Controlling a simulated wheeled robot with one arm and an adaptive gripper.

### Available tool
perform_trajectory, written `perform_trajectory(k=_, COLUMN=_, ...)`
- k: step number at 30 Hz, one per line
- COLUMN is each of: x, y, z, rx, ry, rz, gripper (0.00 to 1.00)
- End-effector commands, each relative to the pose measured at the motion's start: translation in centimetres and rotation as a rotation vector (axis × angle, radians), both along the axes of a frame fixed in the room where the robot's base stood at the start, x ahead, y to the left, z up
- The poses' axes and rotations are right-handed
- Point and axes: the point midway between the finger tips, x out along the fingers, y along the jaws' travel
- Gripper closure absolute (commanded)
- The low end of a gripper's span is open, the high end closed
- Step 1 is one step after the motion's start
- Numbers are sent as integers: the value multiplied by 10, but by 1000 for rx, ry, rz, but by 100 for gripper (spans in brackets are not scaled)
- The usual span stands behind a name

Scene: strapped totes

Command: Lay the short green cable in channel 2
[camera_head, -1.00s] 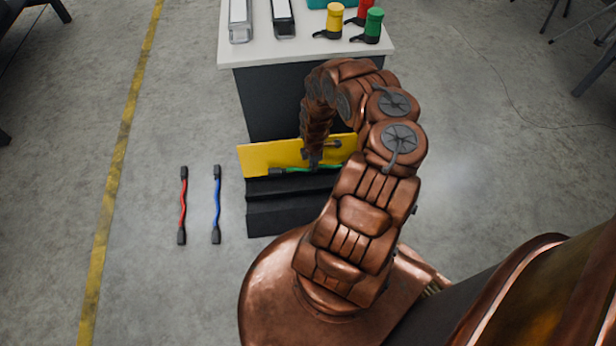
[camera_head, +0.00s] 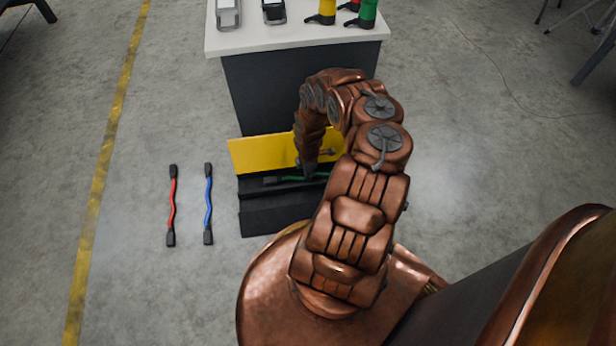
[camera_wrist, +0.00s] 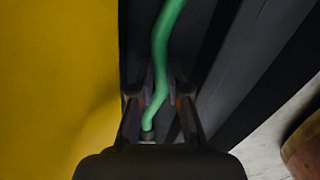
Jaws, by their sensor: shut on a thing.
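The short green cable (camera_head: 291,179) has dark end plugs and lies along a groove of the black channel block (camera_head: 272,218), beside the yellow panel. Its left plug shows in the head view; my arm hides its right end. My gripper (camera_head: 308,174) points down at the cable and is shut on it. In the wrist view the green cable (camera_wrist: 161,45) runs between the fingers of my gripper (camera_wrist: 160,98), with a slight bend there. The cable looks sunk into the groove, but I cannot tell whether it touches the bottom. No channel number is readable.
The yellow panel (camera_head: 262,155) stands along the block's far side. A red cable (camera_head: 172,205) and a blue cable (camera_head: 208,204) lie on the floor to the left. A white-topped table (camera_head: 295,38) stands behind, holding several items.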

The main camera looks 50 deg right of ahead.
Motion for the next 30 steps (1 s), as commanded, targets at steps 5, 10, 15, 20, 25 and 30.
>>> perform_trajectory(k=5, x=0, y=0, z=-2, rx=0, ry=-1, rz=0, gripper=100)
perform_trajectory(k=10, x=0, y=0, z=-4, rx=0, ry=0, rz=0, gripper=100)
perform_trajectory(k=15, x=0, y=0, z=-5, rx=0, ry=0, rz=0, gripper=74)
perform_trajectory(k=20, x=0, y=0, z=-5, rx=0, ry=0, rz=0, gripper=74)
perform_trajectory(k=25, x=0, y=0, z=-3, rx=0, ry=0, rz=0, gripper=74)
perform_trajectory(k=30, x=0, y=0, z=11, rx=0, ry=0, rz=-1, gripper=74)
